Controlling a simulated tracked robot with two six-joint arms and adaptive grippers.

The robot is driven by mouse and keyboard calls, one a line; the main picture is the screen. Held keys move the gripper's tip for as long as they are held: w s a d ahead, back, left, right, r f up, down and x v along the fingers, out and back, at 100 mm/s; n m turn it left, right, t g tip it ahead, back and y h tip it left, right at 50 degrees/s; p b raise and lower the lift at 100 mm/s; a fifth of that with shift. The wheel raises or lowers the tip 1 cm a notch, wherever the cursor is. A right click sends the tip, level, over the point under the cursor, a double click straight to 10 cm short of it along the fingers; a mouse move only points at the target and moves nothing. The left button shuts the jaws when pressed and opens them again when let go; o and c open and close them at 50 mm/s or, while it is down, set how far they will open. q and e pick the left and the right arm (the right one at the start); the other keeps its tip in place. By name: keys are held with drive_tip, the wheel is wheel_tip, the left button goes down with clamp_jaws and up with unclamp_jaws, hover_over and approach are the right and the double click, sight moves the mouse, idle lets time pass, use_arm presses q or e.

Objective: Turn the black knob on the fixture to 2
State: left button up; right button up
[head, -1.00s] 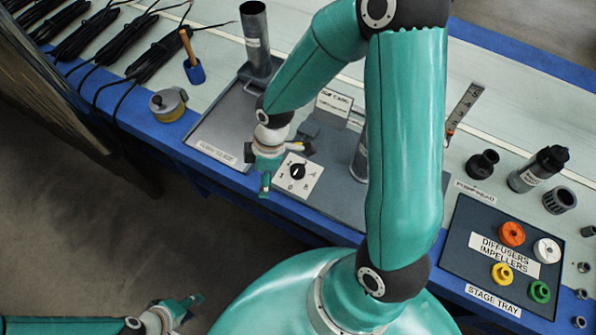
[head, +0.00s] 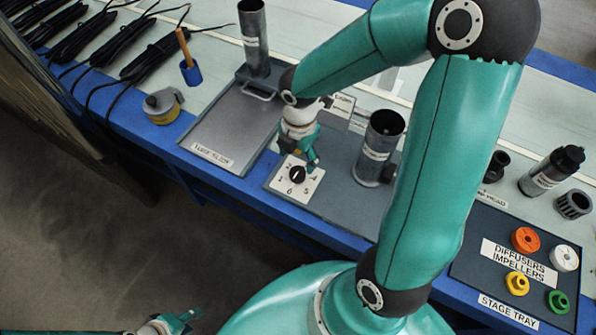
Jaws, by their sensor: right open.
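The black knob (head: 297,174) sits at the middle of a white square dial plate (head: 315,186) on the fixture (head: 345,212). The numbers 1, 2, 4, 5 and 6 show around it; the number at the back right is covered by my gripper. I cannot read the knob's pointing direction clearly. My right gripper (head: 308,160) is open, pointing down just behind and to the right of the knob. I cannot tell whether it touches the knob. My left gripper (head: 183,319) is low at the bottom left, far from the fixture; its jaws are too small to read.
A grey metal tube (head: 375,150) stands on the fixture right of the dial. A grey tray (head: 215,125) with a tall tube (head: 254,40) lies to the left. The stage tray (head: 470,262) with coloured rings is at the right. Cables lie at the upper left.

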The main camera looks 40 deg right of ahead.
sight(297, 172)
wheel_tip(297, 172, down, 7)
drive_tip(key=shift+w+b, duration=0.1)
drive_tip(key=shift+b, duration=0.8)
drive_tip(key=c, duration=1.1)
